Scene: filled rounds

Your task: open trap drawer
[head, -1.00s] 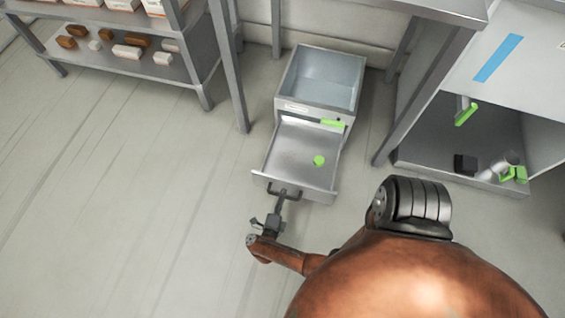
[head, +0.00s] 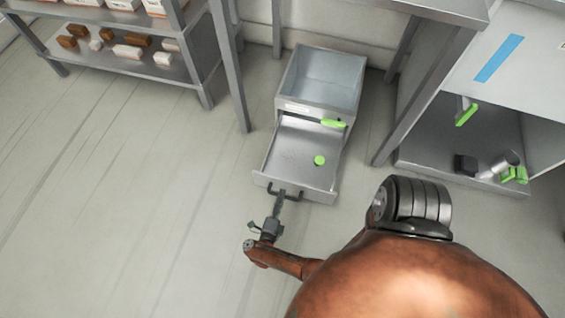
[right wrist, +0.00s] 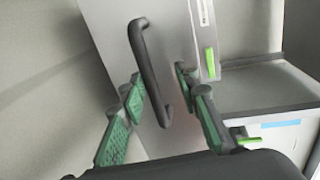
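The metal trap drawer (head: 288,168) is pulled out from the front of a low grey cabinet (head: 300,107) on the floor. A dark bar handle (head: 271,188) sits on its front and also shows large in the right wrist view (right wrist: 150,75). My right gripper (head: 281,196) is just in front of the handle. In the right wrist view its green-padded fingers (right wrist: 160,92) stand apart on either side of the handle, with gaps, so it is open and holds nothing. My left gripper is out of view.
A green disc (head: 319,160) lies in the drawer, and a green latch (head: 332,123) is on the cabinet front. A shelf (head: 150,68) stands back left; an open compartment (head: 440,130) is at right. The floor at left is clear.

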